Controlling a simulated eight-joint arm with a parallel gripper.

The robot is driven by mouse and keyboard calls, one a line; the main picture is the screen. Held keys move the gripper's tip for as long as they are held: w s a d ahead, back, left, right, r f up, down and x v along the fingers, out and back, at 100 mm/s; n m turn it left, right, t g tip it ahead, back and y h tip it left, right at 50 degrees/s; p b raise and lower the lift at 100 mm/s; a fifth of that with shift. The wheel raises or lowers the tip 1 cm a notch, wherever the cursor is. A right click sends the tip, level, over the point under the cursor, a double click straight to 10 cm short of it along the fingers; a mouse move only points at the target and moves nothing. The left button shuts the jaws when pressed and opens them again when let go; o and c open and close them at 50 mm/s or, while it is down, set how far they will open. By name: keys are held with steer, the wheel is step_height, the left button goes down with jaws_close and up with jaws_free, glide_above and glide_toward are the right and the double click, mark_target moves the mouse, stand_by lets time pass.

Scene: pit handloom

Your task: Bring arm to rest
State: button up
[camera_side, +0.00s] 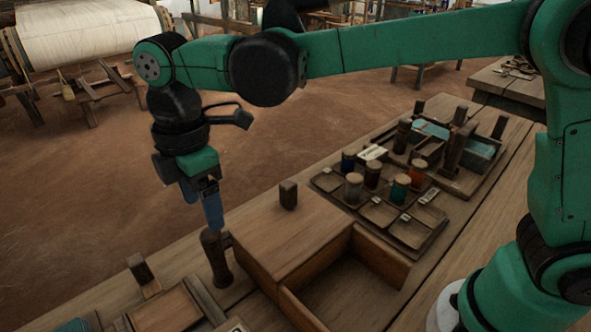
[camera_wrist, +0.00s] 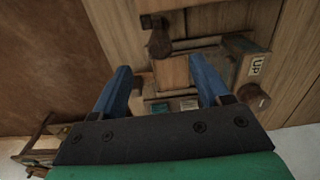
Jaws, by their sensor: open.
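My gripper (camera_side: 203,205) hangs down from my green arm at the left of the side view. Its blue fingers are over the table's far edge, close to the top of a dark wooden peg (camera_side: 216,258). I cannot tell whether they touch it. In the wrist view my gripper (camera_wrist: 162,82) has its two blue fingers spread apart. A wooden block (camera_wrist: 172,72) shows between and beyond them, with nothing visibly pinched. My arm stretches from the right across the top of the side view.
A wooden box (camera_side: 290,232) with an open compartment stands right of the gripper. A tray (camera_side: 420,232) of several coloured spools lies farther right. Another peg (camera_side: 140,268) stands front left. An "UP" label (camera_wrist: 257,66) shows in the wrist view.

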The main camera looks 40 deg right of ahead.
steer(key=s+d+m+t, duration=0.2)
steer(key=d+m, duration=0.3)
steer(key=d, duration=0.1)
steer(key=s+d+m+t, duration=0.2)
steer(key=d+m, duration=0.4)
steer(key=d, duration=0.1)
steer(key=s+d+m+t, duration=0.2)
steer(key=d+m, duration=0.4)
steer(key=shift+s+d+f+t, duration=0.2)
steer(key=shift+f+t, duration=0.05)
steer(key=shift+t, duration=0.15)
steer(key=shift+s+d+f+m, duration=0.15)
steer(key=shift+d+f+m, duration=0.1)
steer(key=shift+m, duration=0.35)
